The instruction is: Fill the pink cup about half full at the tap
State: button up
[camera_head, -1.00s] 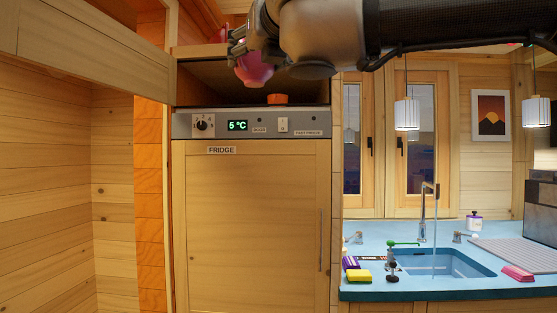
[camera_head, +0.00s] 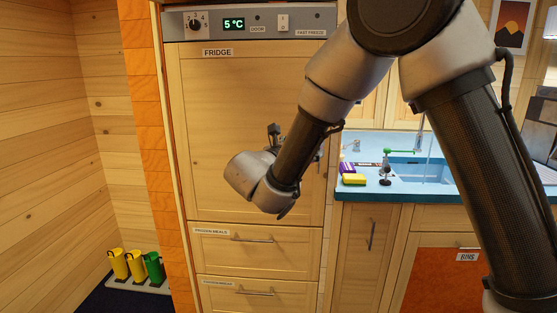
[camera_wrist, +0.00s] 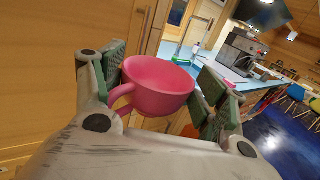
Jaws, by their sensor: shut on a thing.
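The pink cup (camera_wrist: 160,82) is in my gripper (camera_wrist: 164,75) in the wrist view, between the two green-padded fingers. Its handle points to the lower left and its mouth faces up in the picture. The inside that shows is plain pink, with no water visible. In the head view my wrist hangs in front of the fridge door, and the cup is hidden there.
The blue counter (camera_head: 352,193) holds a yellow sponge (camera_head: 354,180) and a small stand with a green top (camera_head: 386,170) left of the sink. The fridge (camera_head: 235,130) is close behind my wrist. Yellow and green boots (camera_head: 137,266) stand on the floor at the left.

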jog(key=d+f+m+g+h, duration=0.3)
jog(key=d+f+g+h, duration=0.1)
jog(key=d+f, duration=1.8)
notch_tip(320, 180, down, 4)
jog(key=shift+s+d+f+m, duration=0.25)
jog(key=shift+s+m, duration=0.05)
